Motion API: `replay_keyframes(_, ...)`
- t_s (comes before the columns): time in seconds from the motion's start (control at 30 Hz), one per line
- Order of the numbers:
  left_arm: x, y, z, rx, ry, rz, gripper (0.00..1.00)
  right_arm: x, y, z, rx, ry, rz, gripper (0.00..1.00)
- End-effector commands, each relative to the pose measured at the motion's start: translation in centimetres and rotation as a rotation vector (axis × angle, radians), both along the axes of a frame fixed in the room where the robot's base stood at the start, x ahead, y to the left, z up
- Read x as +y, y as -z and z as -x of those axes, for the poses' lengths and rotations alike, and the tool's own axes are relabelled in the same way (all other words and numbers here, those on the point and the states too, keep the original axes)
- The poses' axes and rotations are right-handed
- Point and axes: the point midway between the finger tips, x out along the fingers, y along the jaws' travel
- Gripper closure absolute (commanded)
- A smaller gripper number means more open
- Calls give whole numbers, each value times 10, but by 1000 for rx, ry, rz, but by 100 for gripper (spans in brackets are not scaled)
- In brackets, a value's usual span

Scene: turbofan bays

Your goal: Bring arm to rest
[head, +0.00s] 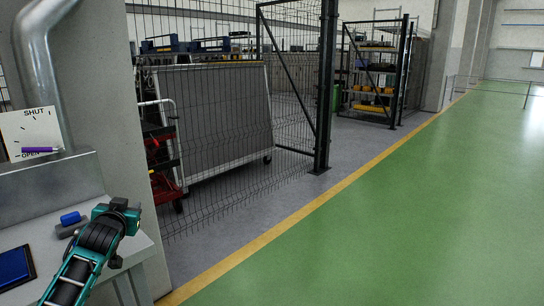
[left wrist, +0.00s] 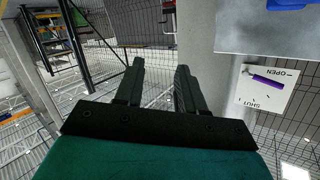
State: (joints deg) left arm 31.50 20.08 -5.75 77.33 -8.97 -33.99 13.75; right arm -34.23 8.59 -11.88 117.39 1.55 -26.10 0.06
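My left arm comes in from the lower left in the head view, teal and black, and reaches up over the edge of a grey bench. My left gripper (head: 124,207) is near the bench's right edge. In the left wrist view its two black fingers (left wrist: 160,70) stand apart with nothing between them, so it is open and empty. My right gripper is in neither view.
The bench (head: 88,241) bears a small blue part (head: 70,219) and a dark blue flat item (head: 14,266). A SHUT/OPEN plate (head: 40,124) with a purple handle (head: 40,150) is behind. A mesh fence (head: 230,185) stands beyond. Green floor (head: 400,220) on the right is clear.

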Motion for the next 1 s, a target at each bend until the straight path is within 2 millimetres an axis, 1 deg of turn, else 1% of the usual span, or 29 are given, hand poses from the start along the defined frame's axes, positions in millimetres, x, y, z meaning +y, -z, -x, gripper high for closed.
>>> replay_keyframes(0.03, -8, -4, -3, -15, 49, -16, 61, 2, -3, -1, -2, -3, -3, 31)
replay_keyframes(0.13, -24, -12, -7, -56, 140, -56, 61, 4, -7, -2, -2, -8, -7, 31)
replay_keyframes(0.17, -29, -7, -6, -57, 161, -64, 61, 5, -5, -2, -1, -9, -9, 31)
replay_keyframes(0.2, -39, 21, 4, -30, 173, -57, 61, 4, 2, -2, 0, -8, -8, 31)
replay_keyframes(0.27, -51, 46, 17, -7, 193, -50, 61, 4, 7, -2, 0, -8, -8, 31)
replay_keyframes(0.3, -59, 62, 25, 9, 206, -45, 61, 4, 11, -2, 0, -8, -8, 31)
replay_keyframes(0.37, -72, 87, 40, 33, 227, -36, 61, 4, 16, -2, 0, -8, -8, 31)
replay_keyframes(0.4, -81, 105, 52, 51, 242, -27, 61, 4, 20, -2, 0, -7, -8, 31)
replay_keyframes(0.47, -96, 133, 71, 78, 265, -11, 61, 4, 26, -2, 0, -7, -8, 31)
replay_keyframes(0.5, -106, 153, 86, 99, 282, 0, 61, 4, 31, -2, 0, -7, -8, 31)
replay_keyframes(0.57, -123, 182, 112, 132, 307, 21, 61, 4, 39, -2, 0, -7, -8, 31)
replay_keyframes(0.6, -134, 202, 131, 155, 324, 39, 61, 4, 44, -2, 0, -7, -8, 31)
replay_keyframes(0.67, -150, 227, 160, 187, 347, 66, 61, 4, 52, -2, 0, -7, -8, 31)
replay_keyframes(0.7, -161, 243, 180, 207, 361, 86, 61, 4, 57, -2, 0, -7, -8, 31)
replay_keyframes(0.77, -176, 263, 209, 238, 379, 116, 61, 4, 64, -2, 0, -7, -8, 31)
replay_keyframes(0.8, -184, 274, 228, 256, 388, 136, 61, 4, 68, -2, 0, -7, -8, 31)
replay_keyframes(0.87, -195, 287, 253, 282, 399, 165, 61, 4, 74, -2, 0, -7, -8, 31)
replay_keyframes(0.9, -201, 294, 269, 297, 405, 183, 61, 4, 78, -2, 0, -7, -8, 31)
replay_keyframes(1.0, -215, 308, 304, 332, 415, 226, 61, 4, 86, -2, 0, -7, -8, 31)
